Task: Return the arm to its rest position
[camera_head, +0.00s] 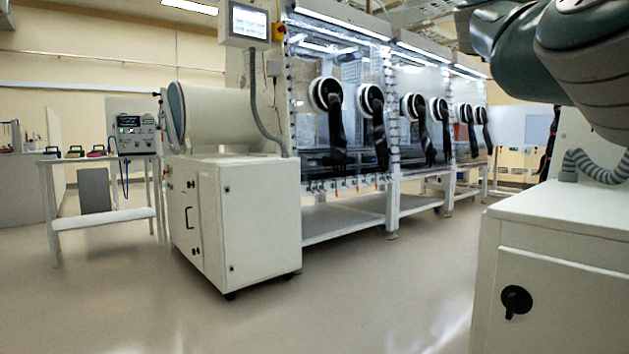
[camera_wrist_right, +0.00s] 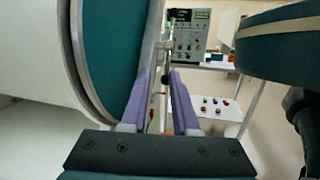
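My right gripper (camera_wrist_right: 160,72) shows in the right wrist view as two purple fingers reaching away from a dark mount. A narrow gap separates them, with no object clearly held. A thin metal rod with a dark knob shows through the gap; its distance is unclear. A large teal round face with a pale rim fills the left of that view, close to the fingers. My left gripper is in neither view.
A glovebox row (camera_head: 345,65) runs rightward behind the white airlock cabinet (camera_head: 250,215). A side table (camera_head: 105,215) bears an instrument (camera_head: 136,135), likely also in the wrist view (camera_wrist_right: 188,38). Another white cabinet (camera_head: 560,290) stands close at right. The floor between is clear.

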